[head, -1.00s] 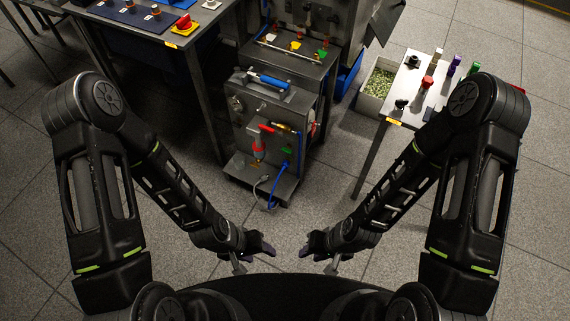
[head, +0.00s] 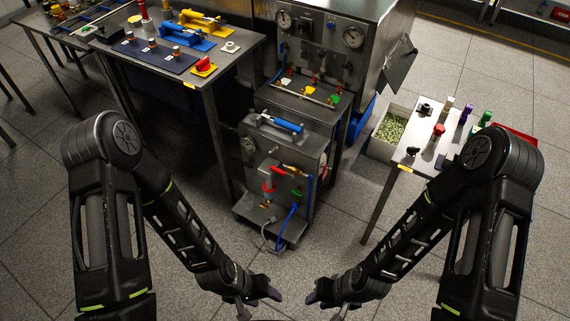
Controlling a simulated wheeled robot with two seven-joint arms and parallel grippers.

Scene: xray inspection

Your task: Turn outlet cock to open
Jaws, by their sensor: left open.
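A metal unit (head: 310,153) with hoses and valve parts stands low in the middle of the head view. Its front has a red lever (head: 292,169) on a brass-coloured fitting, a red part (head: 268,187) and a small green part (head: 297,193). I cannot tell for sure which of these is the outlet cock, or its setting. My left gripper (head: 270,291) is open and empty, low in the view and well short of the unit. My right gripper (head: 315,295) is beside it, apart from everything; its jaw opening is too small and dark to tell.
A blue handle (head: 282,123) tops the unit. Behind it rises a steel cabinet (head: 335,55) with gauges. A table (head: 235,55) with coloured fixtures is at left, and a small table (head: 397,153) with bottles at right. A blue hose (head: 287,222) hangs in front. Floor before the unit is clear.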

